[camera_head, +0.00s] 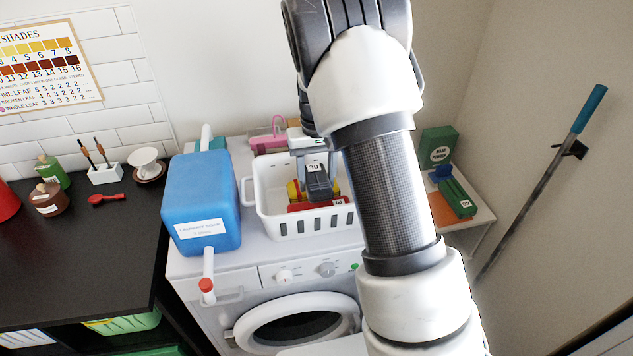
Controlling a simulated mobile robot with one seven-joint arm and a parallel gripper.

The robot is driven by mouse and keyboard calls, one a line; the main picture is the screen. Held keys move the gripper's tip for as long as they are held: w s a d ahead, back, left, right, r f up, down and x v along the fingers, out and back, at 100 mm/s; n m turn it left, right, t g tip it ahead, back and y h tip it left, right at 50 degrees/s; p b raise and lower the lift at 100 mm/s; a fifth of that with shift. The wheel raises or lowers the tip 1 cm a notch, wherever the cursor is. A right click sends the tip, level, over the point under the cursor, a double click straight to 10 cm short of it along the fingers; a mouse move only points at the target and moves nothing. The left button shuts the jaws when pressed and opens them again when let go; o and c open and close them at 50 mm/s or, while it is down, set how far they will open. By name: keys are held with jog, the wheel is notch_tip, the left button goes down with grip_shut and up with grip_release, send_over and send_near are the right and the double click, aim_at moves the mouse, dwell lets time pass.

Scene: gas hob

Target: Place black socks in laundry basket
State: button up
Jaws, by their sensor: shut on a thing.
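The white laundry basket (262,212), with slotted walls, stands on top of the white washing machine. My gripper (312,160) points down over the basket, partly hidden by my arm. It is shut on a dark item with a white tag reading 30, which appears to be the black socks (318,184). The socks are within the basket's outline, above or among yellow and red things (300,205) in it. I cannot tell whether the socks touch these things. The basket's right side is hidden behind my arm.
A blue laundry soap container (202,200) stands close left of the basket on the washing machine (225,282). A pink-handled item (268,138) is behind the basket. Green boxes (455,195) sit on a shelf at right. A black counter (80,245) with jars is at left.

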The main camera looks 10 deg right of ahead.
jog(key=shift+f, duration=0.55)
jog(key=shift+f+b, duration=0.4)
jog(key=shift+f, duration=0.15)
jog(key=o, duration=1.1)
jog(key=shift+r, duration=0.1)
